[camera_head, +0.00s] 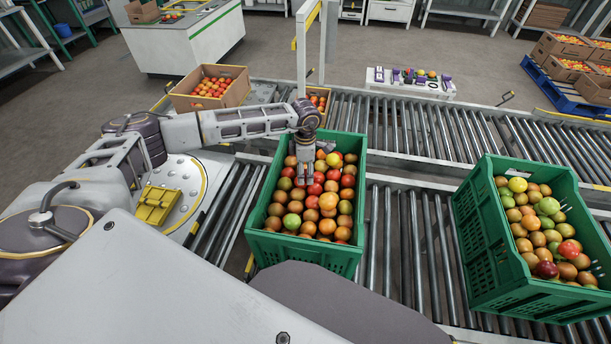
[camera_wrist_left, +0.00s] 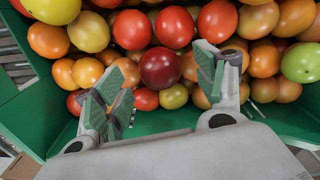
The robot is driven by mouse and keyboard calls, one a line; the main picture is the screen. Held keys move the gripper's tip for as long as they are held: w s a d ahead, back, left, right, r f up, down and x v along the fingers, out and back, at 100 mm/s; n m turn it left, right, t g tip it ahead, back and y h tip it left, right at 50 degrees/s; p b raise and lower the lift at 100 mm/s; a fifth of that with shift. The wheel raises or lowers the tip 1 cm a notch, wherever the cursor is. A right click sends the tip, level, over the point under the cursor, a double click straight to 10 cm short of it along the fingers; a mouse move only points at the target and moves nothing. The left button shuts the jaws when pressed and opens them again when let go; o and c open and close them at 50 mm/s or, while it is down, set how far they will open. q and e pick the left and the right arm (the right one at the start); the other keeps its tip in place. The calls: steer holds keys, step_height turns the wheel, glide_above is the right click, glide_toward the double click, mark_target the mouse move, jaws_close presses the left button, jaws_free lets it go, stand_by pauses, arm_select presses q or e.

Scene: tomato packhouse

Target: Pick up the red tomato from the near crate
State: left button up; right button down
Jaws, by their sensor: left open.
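The near green crate (camera_head: 263,244) stands on the rollers in front of me, full of red, orange, yellow and green tomatoes. My left gripper (camera_head: 305,180) points down at the tomatoes in the far left part of this crate. In the left wrist view its fingers (camera_wrist_left: 158,82) are spread apart. A dark red tomato (camera_wrist_left: 160,68) shows between the fingertips, and I cannot tell if they touch it. Brighter red tomatoes lie around it, one (camera_wrist_left: 132,29) up left and one (camera_wrist_left: 174,27) just above. The gripper and arm hide part of the crate's far left side in the head view.
A second green crate (camera_head: 482,262) of mixed tomatoes stands to the right on the rollers. Cardboard boxes of tomatoes (camera_head: 238,93) stand behind my arm. The crate's green wall (camera_wrist_left: 160,122) is close under the fingers. Rollers between the two crates are bare.

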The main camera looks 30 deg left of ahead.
arm_select(q)
steer(key=shift+f, duration=1.05)
arm_select(e)
steer(key=shift+s+a+f, duration=0.1)
steer(key=shift+s+a, duration=0.5)
steer(key=shift+s, duration=0.1)
steer(key=shift+w+d, duration=0.15)
arm_select(q)
steer(key=shift+c, duration=0.3)
steer(key=c, duration=0.8)
arm_select(e)
steer(key=shift+w+d, duration=0.25)
steer(key=shift+d, duration=0.5)
